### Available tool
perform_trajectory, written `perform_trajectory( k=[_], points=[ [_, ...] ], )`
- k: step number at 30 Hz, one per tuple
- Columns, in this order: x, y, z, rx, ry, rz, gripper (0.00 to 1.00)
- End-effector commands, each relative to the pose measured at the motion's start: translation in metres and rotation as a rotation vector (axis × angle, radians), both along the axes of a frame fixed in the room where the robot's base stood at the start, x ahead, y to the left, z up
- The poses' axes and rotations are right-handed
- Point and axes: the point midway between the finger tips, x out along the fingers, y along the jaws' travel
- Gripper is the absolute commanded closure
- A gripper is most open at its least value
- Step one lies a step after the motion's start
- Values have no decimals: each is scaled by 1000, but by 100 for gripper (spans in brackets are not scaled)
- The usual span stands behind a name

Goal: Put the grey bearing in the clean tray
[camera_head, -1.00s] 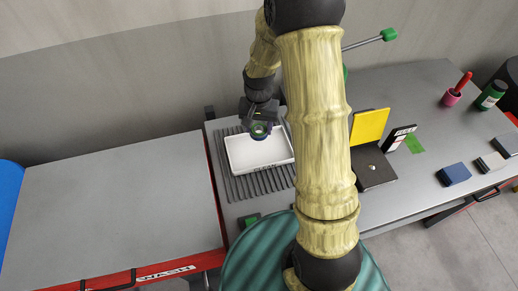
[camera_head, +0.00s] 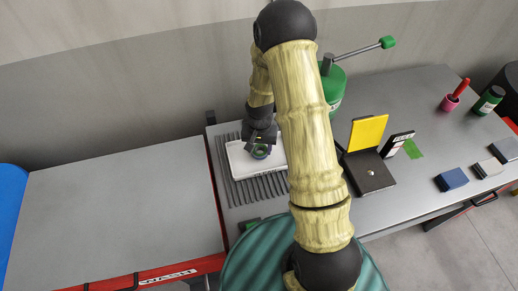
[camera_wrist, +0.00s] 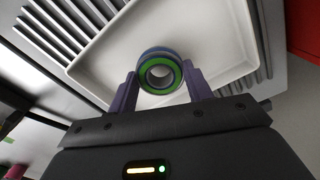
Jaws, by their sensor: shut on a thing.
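The bearing (camera_head: 261,151) is a small ring with a grey bore and green and blue bands. It also shows in the wrist view (camera_wrist: 160,72). My gripper (camera_head: 260,142) is shut on it, with one purple finger on each side in the wrist view (camera_wrist: 163,88). The clean tray (camera_head: 237,165) is white, shallow and rectangular, and the wrist view shows its bare floor (camera_wrist: 205,35). The bearing is over the tray's inside, close to its floor. I cannot tell whether it touches the floor. My arm hides the tray's right end.
The tray sits on a dark ribbed rack (camera_head: 258,190). To the right are a green machine with a lever (camera_head: 333,88), a black box with a yellow panel (camera_head: 367,132) and several small blocks (camera_head: 452,179). The left bench (camera_head: 120,215) is bare.

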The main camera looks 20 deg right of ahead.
Motion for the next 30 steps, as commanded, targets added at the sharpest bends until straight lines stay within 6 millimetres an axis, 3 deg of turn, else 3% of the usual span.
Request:
perform_trajectory(
  k=[4,16,17,20,30],
  points=[
    [0,2,-13,0,0,6,86],
    [0,2,-19,0,-1,6,86],
    [0,2,-19,0,-1,6,46],
    [0,2,-18,0,0,5,28],
    [0,2,-16,0,-1,6,28]
  ],
)
